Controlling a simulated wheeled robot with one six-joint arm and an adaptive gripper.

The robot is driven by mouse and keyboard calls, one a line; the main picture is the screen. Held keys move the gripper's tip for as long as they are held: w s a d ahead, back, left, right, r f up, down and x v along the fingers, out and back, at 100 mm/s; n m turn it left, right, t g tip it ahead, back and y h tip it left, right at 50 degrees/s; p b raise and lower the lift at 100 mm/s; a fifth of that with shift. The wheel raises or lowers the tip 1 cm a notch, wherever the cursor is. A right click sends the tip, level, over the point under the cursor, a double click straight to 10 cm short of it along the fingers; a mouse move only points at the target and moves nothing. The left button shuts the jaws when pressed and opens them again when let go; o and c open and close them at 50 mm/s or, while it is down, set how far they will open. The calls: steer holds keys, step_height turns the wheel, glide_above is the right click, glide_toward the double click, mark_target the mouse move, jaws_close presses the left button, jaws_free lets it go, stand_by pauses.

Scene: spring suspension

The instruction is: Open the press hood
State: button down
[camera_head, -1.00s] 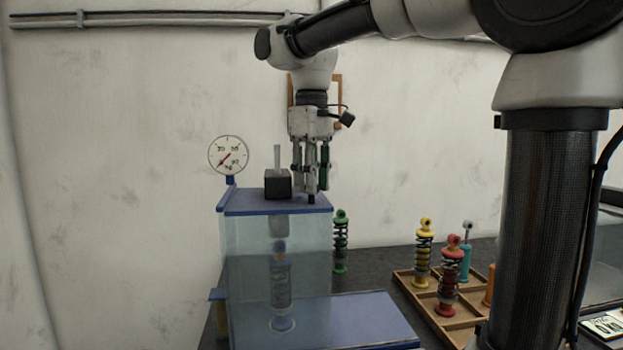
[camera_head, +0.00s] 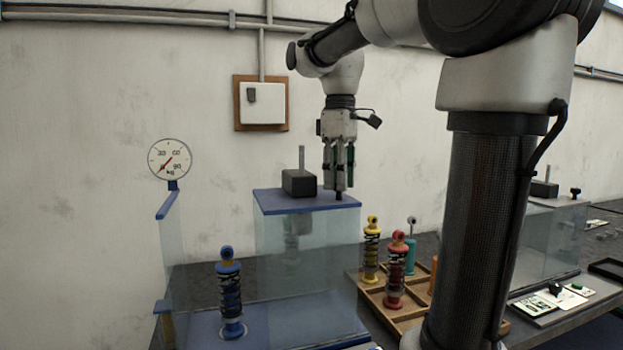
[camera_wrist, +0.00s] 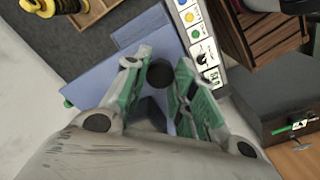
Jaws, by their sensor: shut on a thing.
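The press hood (camera_head: 270,225) is a clear box with a blue top (camera_head: 270,203), standing apart to the right of the gauge side of the press. A black block with an upright rod (camera_head: 299,183) sits on its top. My gripper (camera_head: 338,187) points down at the top's right edge, shut on a small dark knob (camera_head: 338,196). In the wrist view the round knob (camera_wrist: 160,73) sits between the green-padded fingers (camera_wrist: 158,85). A blue spring shock (camera_head: 230,295) stands upright on the blue press base (camera_head: 195,325), left of the hood top.
A round gauge (camera_head: 170,159) stands at the left, above a narrow clear side wall (camera_head: 172,235). A wooden tray (camera_head: 375,295) with yellow, red and teal shocks lies right of the press. Another clear case (camera_head: 545,240) stands farther right.

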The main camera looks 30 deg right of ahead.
steer(key=shift+s+d, duration=0.15)
steer(key=shift+d, duration=0.85)
steer(key=c, duration=1.1)
jaws_free()
steer(key=shift+c, duration=0.2)
step_height(320, 180, up, 12)
steer(key=shift+s, duration=0.1)
